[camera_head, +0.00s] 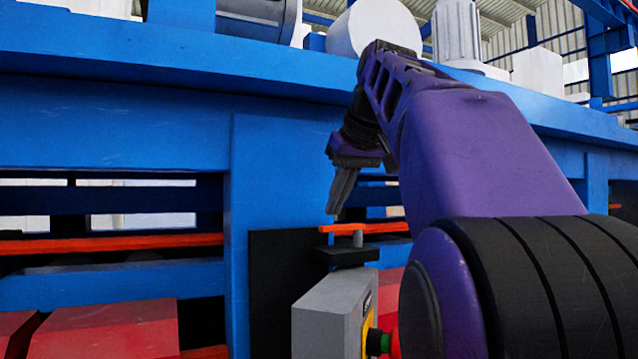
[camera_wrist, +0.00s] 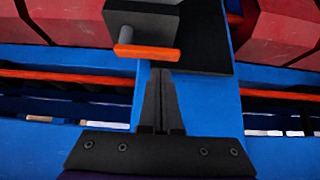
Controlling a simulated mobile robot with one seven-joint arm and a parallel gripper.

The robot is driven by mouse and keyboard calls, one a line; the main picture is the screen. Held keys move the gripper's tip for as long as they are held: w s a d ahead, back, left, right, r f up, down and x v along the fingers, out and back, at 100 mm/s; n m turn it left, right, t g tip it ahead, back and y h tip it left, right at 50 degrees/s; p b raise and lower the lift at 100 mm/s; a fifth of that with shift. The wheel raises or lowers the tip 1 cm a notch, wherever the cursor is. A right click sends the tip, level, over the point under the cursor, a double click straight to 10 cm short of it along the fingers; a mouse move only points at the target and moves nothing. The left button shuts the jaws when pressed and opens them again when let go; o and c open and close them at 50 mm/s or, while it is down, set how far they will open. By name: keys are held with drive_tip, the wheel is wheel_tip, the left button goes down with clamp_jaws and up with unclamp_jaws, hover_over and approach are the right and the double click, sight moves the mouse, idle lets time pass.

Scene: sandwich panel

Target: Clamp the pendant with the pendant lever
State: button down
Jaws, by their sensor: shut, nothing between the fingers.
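The pendant (camera_head: 322,318) is a grey box with a yellow panel and green and red buttons, low in the head view and partly hidden by my arm. A black clamp block (camera_head: 347,256) sits at its top. The pendant lever (camera_head: 340,228) is an orange bar on a short grey post above that block. In the wrist view the lever (camera_wrist: 147,51) lies crosswise just beyond my fingertips. The block (camera_wrist: 142,20) is behind it. My gripper (camera_head: 333,212) is shut and empty, pointing down close to the lever's left end. I cannot tell whether the fingers touch the lever.
A black plate (camera_head: 268,285) is fixed to a blue upright (camera_head: 258,190) behind the pendant. A blue beam (camera_head: 150,75) runs above. Orange rails (camera_head: 110,244) and red blocks (camera_head: 110,335) fill the bays at the sides.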

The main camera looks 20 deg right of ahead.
drive_tip(key=shift+b+x, duration=0.3)
drive_tip(key=shift+x, duration=1.4)
